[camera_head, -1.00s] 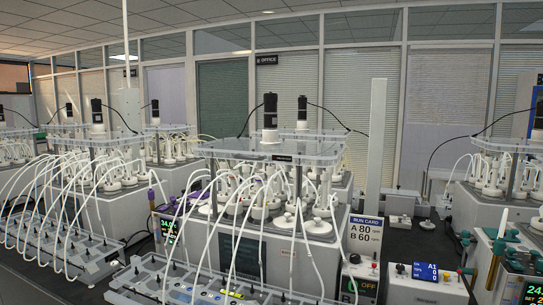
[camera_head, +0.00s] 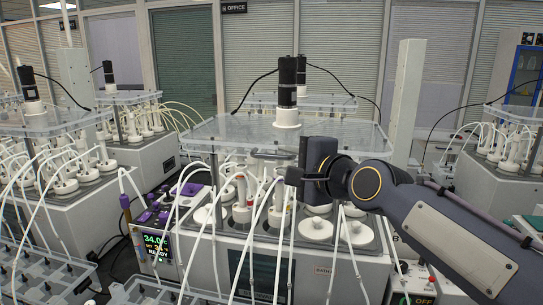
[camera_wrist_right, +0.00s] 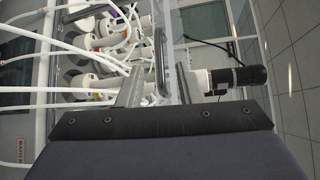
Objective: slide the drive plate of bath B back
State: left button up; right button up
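The drive plate (camera_head: 225,130) is a clear sheet on top of bath B (camera_head: 350,268), with a black motor (camera_head: 287,80) on a white collar standing on it. A dark handle (camera_head: 268,153) sits at the plate's front edge. My right gripper (camera_head: 284,168) is in front of that edge, by the handle's right end. In the right wrist view the two fingers of my gripper (camera_wrist_right: 158,82) stand apart, with the handle (camera_wrist_right: 160,50) and plate edge between them. Whether either finger touches is unclear. My left gripper is not in view.
White tubes (camera_head: 215,220) and several white-capped bottles (camera_head: 352,232) crowd below the plate. A purple-trimmed controller with a display (camera_head: 155,242) stands to the left. A tall white column (camera_head: 405,100) rises behind right. Neighbouring baths stand on both sides.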

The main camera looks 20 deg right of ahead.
aim_at(273, 158)
jog(key=p+x, duration=0.1)
jog(key=x, duration=0.4)
jog(key=shift+w+d+r, duration=0.1)
jog(key=shift+w, duration=0.05)
jog(key=shift+w+f, duration=0.25)
jog(key=shift+w, duration=0.45)
jog(key=shift+s, duration=0.1)
jog(key=shift+c, duration=0.3)
grip_shut()
